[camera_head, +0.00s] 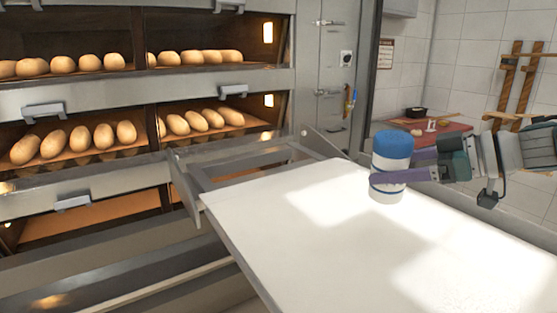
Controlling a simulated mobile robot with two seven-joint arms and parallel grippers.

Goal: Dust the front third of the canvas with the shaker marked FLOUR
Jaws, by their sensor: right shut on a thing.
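A white shaker with a blue lid (392,146) stands upright at the right in the head view. No FLOUR marking is readable on it from here. My right gripper (398,169) comes in from the right and is shut on the shaker's body, with one purple finger across its near side. The shaker's base is over the far right part of the pale canvas (285,220); I cannot tell whether it touches. The visible canvas looks plain white, with bright light patches, and no flour can be made out. My left gripper is not in view.
Deck ovens (140,97) with several loaves on their decks stand at the left and back. A metal frame (265,170) joins the canvas to the oven front. Behind the shaker, a reddish table (440,137) holds small items. Wooden peels (508,85) lean by the tiled wall.

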